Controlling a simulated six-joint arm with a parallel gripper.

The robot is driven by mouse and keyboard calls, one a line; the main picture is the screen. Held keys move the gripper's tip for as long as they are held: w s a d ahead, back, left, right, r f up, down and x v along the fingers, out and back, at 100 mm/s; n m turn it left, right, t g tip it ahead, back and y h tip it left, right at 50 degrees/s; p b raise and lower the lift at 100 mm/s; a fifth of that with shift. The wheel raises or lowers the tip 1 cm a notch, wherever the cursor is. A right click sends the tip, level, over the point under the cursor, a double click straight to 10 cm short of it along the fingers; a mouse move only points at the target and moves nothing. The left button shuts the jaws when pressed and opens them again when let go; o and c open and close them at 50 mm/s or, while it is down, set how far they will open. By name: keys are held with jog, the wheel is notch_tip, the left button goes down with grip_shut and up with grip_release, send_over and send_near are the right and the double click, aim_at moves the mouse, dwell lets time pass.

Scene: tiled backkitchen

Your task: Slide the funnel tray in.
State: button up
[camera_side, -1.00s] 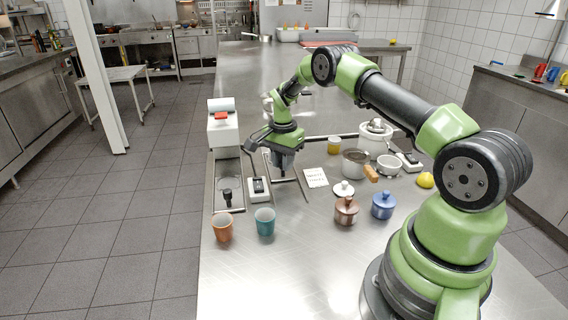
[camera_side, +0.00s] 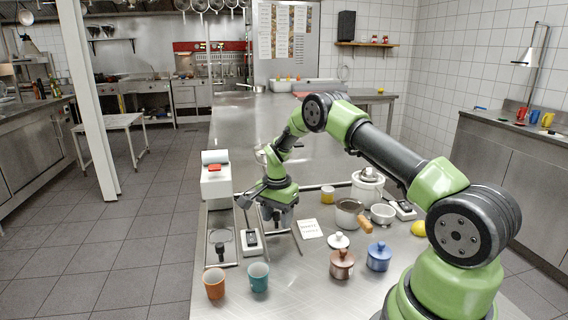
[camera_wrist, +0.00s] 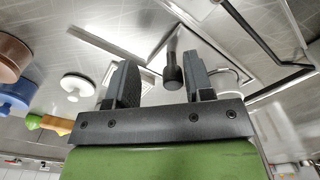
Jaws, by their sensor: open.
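My gripper (camera_wrist: 166,85) points down with its jaws apart. In the wrist view an upright black knob (camera_wrist: 173,72) stands between the jaws, with space on both sides; I cannot tell its height against the fingertips. The knob belongs to a metal tray (camera_wrist: 207,47) with a round opening partly behind the right jaw. This looks like the funnel tray. In the side view my gripper (camera_side: 275,215) covers most of it, and only the thin rails (camera_side: 297,242) beside it show.
Another tray (camera_side: 222,240) with a black knob lies left, before a white box (camera_side: 215,178) with a red top. A small black-and-white device (camera_side: 251,240) sits between. Orange (camera_side: 214,284) and teal (camera_side: 259,277) cups stand in front. A card (camera_side: 310,228) and lidded pots are right.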

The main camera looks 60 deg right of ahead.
jog(key=s+a, duration=0.5)
jog(key=shift+s+a, duration=0.15)
jog(key=shift+s, duration=0.1)
jog(key=s+a+r+n+t, duration=0.1)
jog(key=a+r+n, duration=0.1)
jog(key=r, duration=0.5)
jog(key=s+a+r+n+t, duration=0.1)
jog(key=s+a+r+n, duration=0.1)
jog(key=r, duration=0.6)
jog(key=s+a+r+n+t, duration=0.1)
jog(key=a+r, duration=0.3)
jog(key=r, duration=0.4)
jog(key=shift+s+r+n, duration=0.2)
jog(key=shift+s+n, duration=0.4)
jog(key=shift+s, duration=0.1)
